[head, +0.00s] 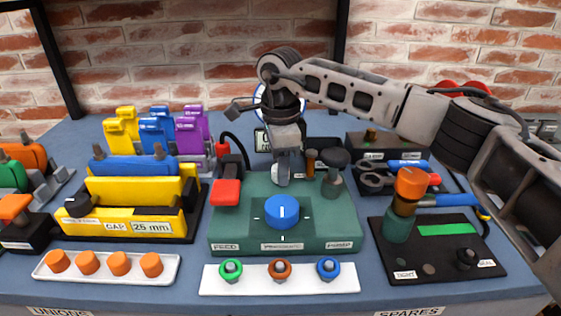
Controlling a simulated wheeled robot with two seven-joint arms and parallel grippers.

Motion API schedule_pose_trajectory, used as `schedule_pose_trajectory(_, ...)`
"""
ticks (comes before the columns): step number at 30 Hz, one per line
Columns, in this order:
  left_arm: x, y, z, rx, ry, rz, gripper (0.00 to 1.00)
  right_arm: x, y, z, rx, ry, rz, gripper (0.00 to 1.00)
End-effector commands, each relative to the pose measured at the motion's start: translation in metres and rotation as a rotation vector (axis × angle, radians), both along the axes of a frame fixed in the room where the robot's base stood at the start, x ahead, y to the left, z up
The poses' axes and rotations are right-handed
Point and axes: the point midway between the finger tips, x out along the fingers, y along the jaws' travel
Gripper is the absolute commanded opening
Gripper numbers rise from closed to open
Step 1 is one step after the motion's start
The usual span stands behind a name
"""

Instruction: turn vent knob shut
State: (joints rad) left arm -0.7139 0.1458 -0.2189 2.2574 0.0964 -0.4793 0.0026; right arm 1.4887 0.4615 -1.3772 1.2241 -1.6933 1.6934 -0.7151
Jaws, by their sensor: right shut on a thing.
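A green block (230,231) stands in the middle of the bench, with labels along its front edge. On it is a large blue knob (282,211) whose white line points away from me. My right gripper (282,178) reaches down behind the blue knob, apart from it. It is shut on a small pale, knob-like part (276,173) at the back of the block. The fingers partly cover this part, and I cannot tell for certain that it is the vent knob. A thin brown knob (311,158) stands just right of the gripper. My left gripper is not in view.
A red lever (226,192) stands left on the block, and a black knob (333,170) right. A white tray (210,284) with coloured rings lies in front. A yellow gap fixture (120,215) is left, a black plate (450,255) with an orange-topped valve right.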

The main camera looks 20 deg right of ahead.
Motion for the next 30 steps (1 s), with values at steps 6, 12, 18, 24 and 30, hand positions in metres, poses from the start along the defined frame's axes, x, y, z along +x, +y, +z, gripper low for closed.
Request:
schedule_pose_trajectory(6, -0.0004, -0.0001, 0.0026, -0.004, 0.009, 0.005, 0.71, 0.0006, -0.0005, 0.0024, -0.001, -0.003, -0.206, 0.09)
schedule_pose_trajectory(12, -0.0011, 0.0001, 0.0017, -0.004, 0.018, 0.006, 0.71, 0.0004, -0.0006, 0.0021, -0.001, -0.002, -0.396, 0.09)
schedule_pose_trajectory(18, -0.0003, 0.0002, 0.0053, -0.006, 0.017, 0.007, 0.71, 0.0004, -0.0006, 0.002, -0.001, -0.002, -0.582, 0.09)
schedule_pose_trajectory(24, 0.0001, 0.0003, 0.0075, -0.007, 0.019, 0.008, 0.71, 0.0007, -0.0005, 0.0021, 0.0, -0.003, -0.745, 0.09)
schedule_pose_trajectory(30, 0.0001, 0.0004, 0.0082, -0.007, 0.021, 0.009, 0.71, 0.0008, -0.0006, 0.002, -0.001, -0.004, -0.867, 0.09)
